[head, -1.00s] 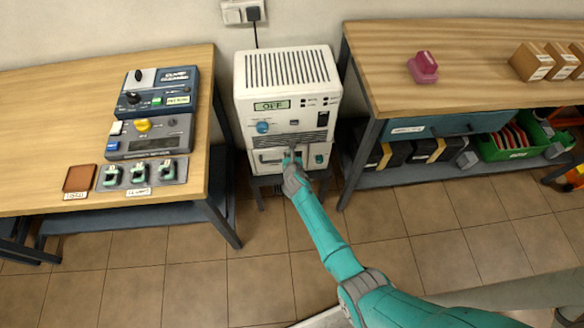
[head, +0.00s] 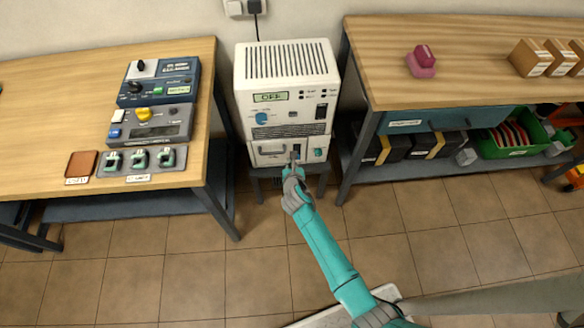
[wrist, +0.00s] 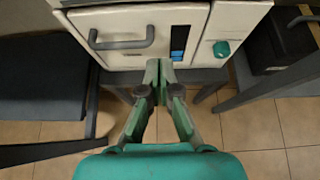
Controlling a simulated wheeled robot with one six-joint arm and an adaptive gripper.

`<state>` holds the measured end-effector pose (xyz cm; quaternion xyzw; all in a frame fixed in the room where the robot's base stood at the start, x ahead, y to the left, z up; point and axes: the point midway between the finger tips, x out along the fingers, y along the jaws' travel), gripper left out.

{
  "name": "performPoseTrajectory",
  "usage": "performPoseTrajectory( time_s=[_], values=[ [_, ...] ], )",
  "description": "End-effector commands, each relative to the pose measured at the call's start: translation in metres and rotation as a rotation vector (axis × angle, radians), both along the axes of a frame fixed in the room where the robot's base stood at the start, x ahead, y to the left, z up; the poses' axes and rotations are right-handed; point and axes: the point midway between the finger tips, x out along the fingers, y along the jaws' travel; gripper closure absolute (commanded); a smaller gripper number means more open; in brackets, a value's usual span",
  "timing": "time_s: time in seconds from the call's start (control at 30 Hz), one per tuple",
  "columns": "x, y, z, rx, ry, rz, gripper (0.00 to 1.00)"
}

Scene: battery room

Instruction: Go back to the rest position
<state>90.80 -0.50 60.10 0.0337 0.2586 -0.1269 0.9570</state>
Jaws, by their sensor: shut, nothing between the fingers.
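My gripper (wrist: 158,75) is shut and empty in the wrist view, its green fingertips together in front of the lower part of a white cabinet unit. In the head view my gripper (head: 292,166) shows as a small grey end in front of the same unit (head: 285,62). The unit's lower front (wrist: 140,22) has a grey bar handle, a dark and blue slot and a green round button. The fingertips overlap its lower edge in the wrist view; I cannot tell if they touch it.
A wooden bench (head: 40,120) with control boxes (head: 155,100) stands left. Another bench (head: 450,60) with a pink object (head: 421,62) and cardboard boxes (head: 530,58) stands right. A green crate (head: 510,140) sits on its lower shelf. The tiled floor (head: 180,285) in front is clear.

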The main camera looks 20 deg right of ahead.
Motion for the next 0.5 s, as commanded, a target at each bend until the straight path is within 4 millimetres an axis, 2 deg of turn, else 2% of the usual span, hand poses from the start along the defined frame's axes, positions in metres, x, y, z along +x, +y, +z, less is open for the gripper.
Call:
performPoseTrajectory(
  time_s=[0.2, 0.5],
  values=[
    [-0.022, 0.006, 0.013, -0.001, 0.000, 0.001, 1.00],
    [-0.028, 0.007, 0.017, 0.000, 0.000, 0.000, 1.00]
  ],
)
